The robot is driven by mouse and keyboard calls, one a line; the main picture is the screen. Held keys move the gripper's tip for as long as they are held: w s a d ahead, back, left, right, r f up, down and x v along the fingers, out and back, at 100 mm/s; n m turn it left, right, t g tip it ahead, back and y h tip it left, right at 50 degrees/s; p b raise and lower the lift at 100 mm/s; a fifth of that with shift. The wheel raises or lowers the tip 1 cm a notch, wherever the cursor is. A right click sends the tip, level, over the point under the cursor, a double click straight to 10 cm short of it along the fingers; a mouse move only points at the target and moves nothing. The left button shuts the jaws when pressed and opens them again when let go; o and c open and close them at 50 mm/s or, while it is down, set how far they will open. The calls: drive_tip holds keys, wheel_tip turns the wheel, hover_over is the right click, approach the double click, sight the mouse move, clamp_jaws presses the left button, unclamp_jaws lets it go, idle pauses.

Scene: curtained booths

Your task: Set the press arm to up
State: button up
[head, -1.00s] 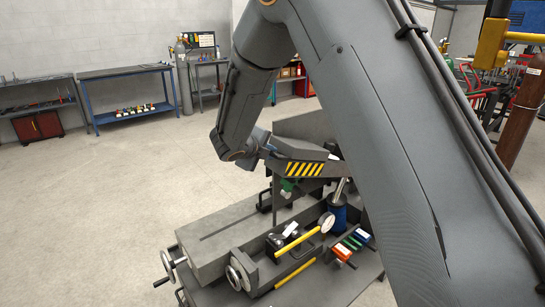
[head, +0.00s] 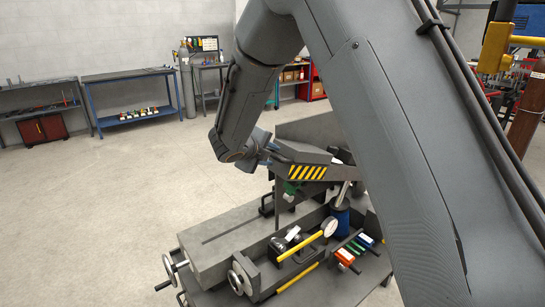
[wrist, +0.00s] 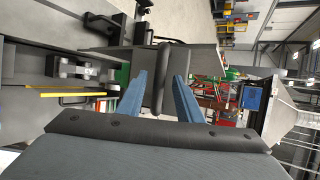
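The press arm (head: 308,173) is a dark grey beam with yellow-black stripes, on a workbench machine in the head view. It lies near level, above a blue cylinder (head: 340,220). In the wrist view a dark round bar (wrist: 161,80), seemingly its handle, runs between my gripper's two blue fingers. My gripper (wrist: 159,80) is open around this bar, with a gap visible on each side. In the head view my gripper (head: 266,152) is at the press arm's left end, and its fingers are partly hidden.
Below stand a long grey block (head: 225,240), handwheels (head: 243,275), a round gauge (head: 329,227), yellow bars and coloured-handled tools (head: 346,256). A blue table (head: 128,100) stands by the far wall. The floor at left is clear. My arm hides much of the right side.

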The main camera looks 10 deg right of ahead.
drive_tip(key=b+v, duration=0.1)
drive_tip(key=v, duration=0.5)
drive_tip(key=shift+d, duration=0.1)
drive_tip(key=s+d+f+m+g+y, duration=0.1)
drive_tip(key=s+d+f+m+g, duration=0.25)
drive_tip(key=s+d+m, duration=0.55)
drive_tip(key=s+d+f+m+g, duration=0.4)
drive_tip(key=s+m, duration=0.3)
drive_tip(key=m, duration=0.4)
drive_tip(key=s+d+f+m+y, duration=0.1)
drive_tip(key=s+f+m+y, duration=0.1)
drive_tip(key=s+m, duration=0.5)
drive_tip(key=s+f+m+g+y, duration=0.1)
drive_tip(key=s+m, duration=0.7)
drive_tip(key=m, duration=0.9)
drive_tip(key=shift+d+f+m+y+b, duration=0.4)
drive_tip(key=shift+f+y, duration=0.2)
drive_tip(key=shift+y, duration=0.5)
drive_tip(key=shift+c, duration=0.5)
